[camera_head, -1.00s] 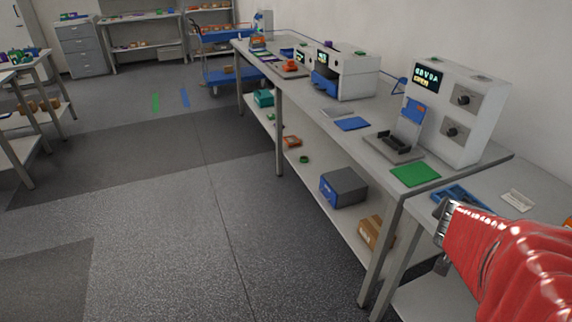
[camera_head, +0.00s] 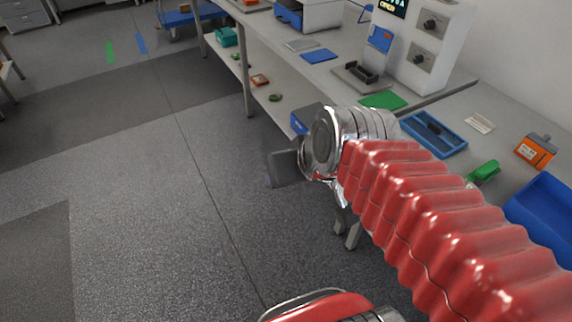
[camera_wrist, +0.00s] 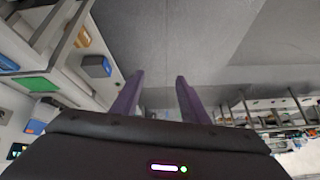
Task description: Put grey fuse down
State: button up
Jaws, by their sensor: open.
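I cannot pick out a grey fuse in either view. My gripper (camera_wrist: 160,78) is open in the wrist view, with its two purple fingers apart and only grey floor seen between them. In the head view its dark end (camera_head: 285,168) hangs over the floor in front of the bench, partly hidden behind my silver wrist. The green mat (camera_head: 383,101) lies on the bench, with a grey fixture with a black holder (camera_head: 362,77) behind it. The green mat also shows in the wrist view (camera_wrist: 36,84).
A blue tray (camera_head: 433,136) with compartments, a green clip-like part (camera_head: 484,171), an orange device (camera_head: 535,150) and a blue bin (camera_head: 545,205) are on the right table. A white instrument (camera_head: 432,45) stands behind the mat. The floor at left is clear.

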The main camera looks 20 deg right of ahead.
jog(key=s, duration=0.2)
jog(key=s+g+h, duration=0.1)
jog(key=shift+s+d+f, duration=0.25)
jog(key=shift+s+d, duration=0.05)
jog(key=shift+s, duration=0.1)
jog(key=shift+o, duration=0.5)
jog(key=shift+c, duration=1.4)
jog(key=shift+a, duration=0.1)
jog(key=shift+c, duration=0.2)
